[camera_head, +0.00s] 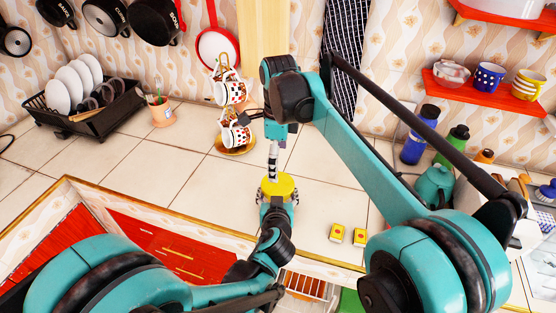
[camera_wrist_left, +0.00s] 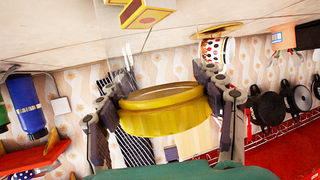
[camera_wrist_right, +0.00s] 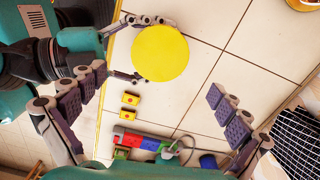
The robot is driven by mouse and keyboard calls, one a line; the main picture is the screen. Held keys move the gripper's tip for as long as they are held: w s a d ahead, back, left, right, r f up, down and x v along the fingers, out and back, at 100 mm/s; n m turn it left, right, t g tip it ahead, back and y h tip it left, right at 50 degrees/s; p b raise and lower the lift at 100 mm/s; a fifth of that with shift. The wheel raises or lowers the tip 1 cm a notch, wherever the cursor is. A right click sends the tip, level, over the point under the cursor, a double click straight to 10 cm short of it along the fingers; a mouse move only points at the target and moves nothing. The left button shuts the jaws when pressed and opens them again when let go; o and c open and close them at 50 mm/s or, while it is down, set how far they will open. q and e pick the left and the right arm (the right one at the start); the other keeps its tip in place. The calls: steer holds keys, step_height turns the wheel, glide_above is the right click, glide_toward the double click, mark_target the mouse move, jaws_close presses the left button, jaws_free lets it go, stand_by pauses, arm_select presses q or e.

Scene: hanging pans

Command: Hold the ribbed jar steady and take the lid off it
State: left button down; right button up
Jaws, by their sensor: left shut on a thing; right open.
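The jar is yellow and shows from above as a round yellow lid (camera_head: 277,184) near the counter's front edge. My left gripper (camera_head: 277,199) is shut on the jar's sides. In the right wrist view the lid (camera_wrist_right: 160,53) is a plain yellow disc with left fingers beside it. My right gripper (camera_head: 273,160) is above the lid, open and empty, its fingers (camera_wrist_right: 157,83) apart from it. Whether the jar touches the counter is hidden.
Two small yellow-and-red boxes (camera_head: 348,234) lie right of the jar. A cup stand with spotted cups (camera_head: 235,134) is behind it to the left. A black dish rack (camera_head: 85,110) stands far left, bottles (camera_head: 412,148) and a teapot (camera_head: 436,183) right. The left counter is mostly clear.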

mark_target(278, 183)
steer(key=shift+f+m, duration=0.1)
steer(key=shift+m, duration=0.5)
steer(key=shift+f, duration=0.35)
step_height(278, 183, down, 7)
steer(key=shift+f, duration=0.1)
steer(key=c, duration=1.2)
steer(key=n, duration=0.6)
steer(key=shift+n, duration=0.3)
steer(key=shift+c, duration=0.3)
